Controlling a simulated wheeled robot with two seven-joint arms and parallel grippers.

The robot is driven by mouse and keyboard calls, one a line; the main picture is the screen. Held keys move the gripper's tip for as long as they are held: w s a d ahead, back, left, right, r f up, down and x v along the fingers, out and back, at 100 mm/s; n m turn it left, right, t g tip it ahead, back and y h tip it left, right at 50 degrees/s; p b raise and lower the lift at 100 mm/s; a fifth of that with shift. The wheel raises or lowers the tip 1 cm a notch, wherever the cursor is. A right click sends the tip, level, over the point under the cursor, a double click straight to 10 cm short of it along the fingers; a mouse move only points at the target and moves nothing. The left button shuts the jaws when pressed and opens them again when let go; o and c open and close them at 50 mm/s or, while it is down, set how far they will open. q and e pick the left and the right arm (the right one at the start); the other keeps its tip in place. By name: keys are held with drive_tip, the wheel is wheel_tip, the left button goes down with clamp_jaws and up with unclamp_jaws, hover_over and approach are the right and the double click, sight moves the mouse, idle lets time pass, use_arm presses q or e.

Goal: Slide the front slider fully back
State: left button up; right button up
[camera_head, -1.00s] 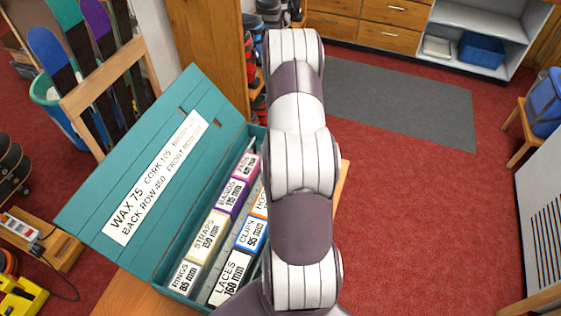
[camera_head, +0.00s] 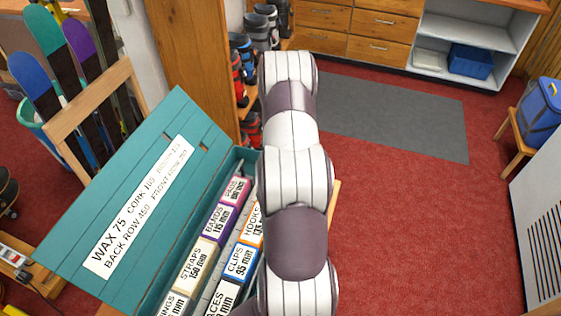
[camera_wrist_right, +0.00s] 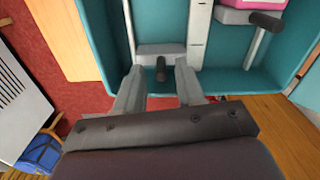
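The front slider (camera_wrist_right: 160,49) is a pale grey block with a dark knob (camera_wrist_right: 161,70), at the end of one row inside the teal box (camera_wrist_right: 212,82) in the right wrist view. My right gripper (camera_wrist_right: 160,84) is open, one finger on each side of the knob, with gaps visible on both sides. In the head view my right arm covers that end of the box, hiding the slider and gripper. The front row shows hooks (camera_head: 252,225), clips (camera_head: 238,262) and laces (camera_head: 221,302) boxes. My left gripper is not in view.
The open teal lid (camera_head: 70,225) with a white label rises left of the box. The back row holds pads (camera_head: 233,190), bands and straps boxes. Another dark knob (camera_wrist_right: 266,21) stands by the pink box. Skis stand in a wooden rack (camera_head: 95,100) behind the lid.

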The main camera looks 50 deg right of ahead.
wheel_tip(320, 180, up, 13)
drive_tip(key=b, duration=0.1)
drive_tip(key=shift+b, duration=0.4)
drive_tip(key=shift+f, duration=0.15)
drive_tip(key=s+a+n, duration=0.1)
drive_tip(key=a+n, duration=0.3)
drive_tip(key=a, duration=0.7)
drive_tip(key=s+a+n+t, duration=0.1)
drive_tip(key=a+n, duration=0.3)
drive_tip(key=a, duration=0.7)
drive_tip(key=s+a+n, duration=0.3)
drive_tip(key=a+n, duration=0.1)
drive_tip(key=a, duration=0.8)
drive_tip(key=shift+s+f+n, duration=0.25)
drive_tip(key=shift+n, duration=0.05)
drive_tip(key=shift+a, duration=0.1)
drive_tip(key=shift+s, duration=0.1)
